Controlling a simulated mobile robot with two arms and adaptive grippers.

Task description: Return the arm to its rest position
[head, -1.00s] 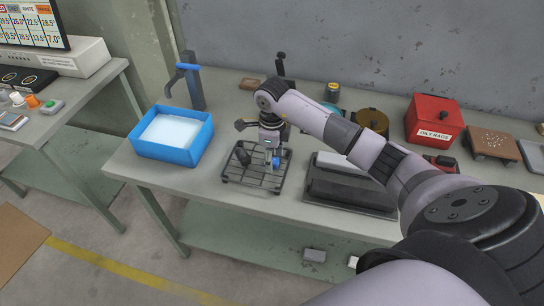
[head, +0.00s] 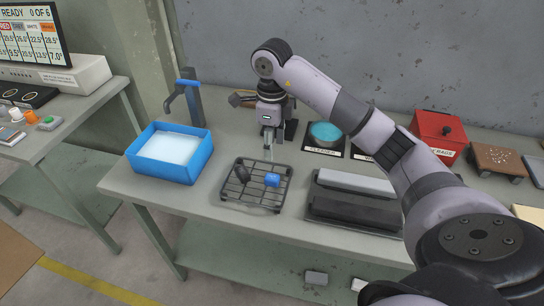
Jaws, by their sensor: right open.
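My right arm reaches in from the right over the workbench (head: 140,185). My right gripper (head: 268,150) points down, open, just above the far edge of a black wire rack (head: 255,198). My left gripper is not in view.
A blue basin (head: 170,153) of pale liquid stands left of the rack, with a blue-topped post (head: 190,98) behind it. A red box (head: 437,130) and a brown board (head: 497,158) stand farther right.

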